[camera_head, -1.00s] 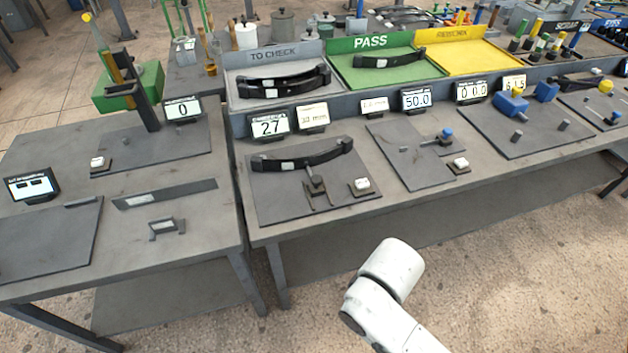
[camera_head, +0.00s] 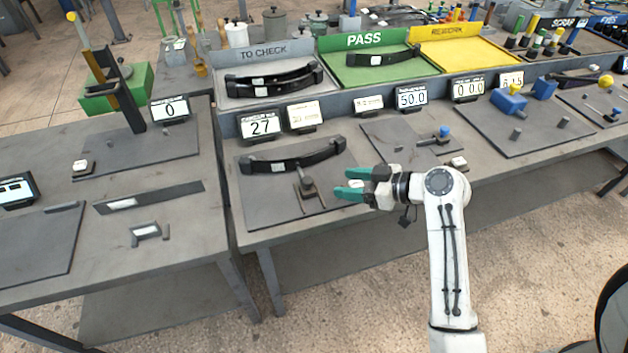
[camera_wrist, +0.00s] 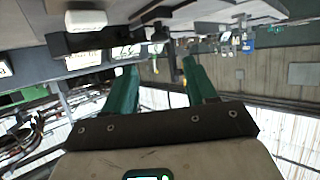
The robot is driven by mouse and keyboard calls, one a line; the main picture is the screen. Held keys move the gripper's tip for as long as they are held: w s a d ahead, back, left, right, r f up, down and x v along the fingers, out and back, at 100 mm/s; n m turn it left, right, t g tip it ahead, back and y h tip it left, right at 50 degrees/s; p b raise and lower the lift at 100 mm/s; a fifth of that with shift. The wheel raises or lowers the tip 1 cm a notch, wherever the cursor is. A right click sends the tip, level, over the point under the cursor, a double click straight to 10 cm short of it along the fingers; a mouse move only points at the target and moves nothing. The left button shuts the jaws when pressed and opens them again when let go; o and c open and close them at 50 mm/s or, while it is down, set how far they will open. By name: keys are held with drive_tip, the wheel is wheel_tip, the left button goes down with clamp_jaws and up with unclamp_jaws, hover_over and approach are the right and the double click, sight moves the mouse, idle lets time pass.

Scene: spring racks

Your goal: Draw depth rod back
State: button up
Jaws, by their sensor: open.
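The depth rod (camera_head: 307,186) is a short dark rod with a rounded end in a small fork-shaped holder on the grey plate (camera_head: 260,207). Its far end lies close to a curved black leaf spring (camera_head: 292,157); I cannot tell if they touch. My gripper (camera_head: 350,183) has teal fingers, is open and empty, and is to the right of the rod, pointing left towards it. In the wrist view my gripper (camera_wrist: 160,72) shows its two fingers spread. A dark upright piece shows between them, but I cannot tell if it is the rod.
A display reading 27 (camera_head: 261,125) and a white label card (camera_head: 305,115) stand behind the plate. The neighbouring plate (camera_head: 378,131) on the right has a blue-knobbed gauge (camera_head: 444,131). Trays marked TO CHECK, PASS and REWORK stand behind. The bench front is clear.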

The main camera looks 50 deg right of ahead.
sight(310, 182)
drive_tip(key=p+x, duration=0.2)
drive_tip(key=x, duration=0.8)
drive_tip(key=shift+w+f, duration=0.15)
drive_tip(key=shift+w, duration=0.15)
clamp_jaws()
drive_tip(key=shift+s+a, duration=0.15)
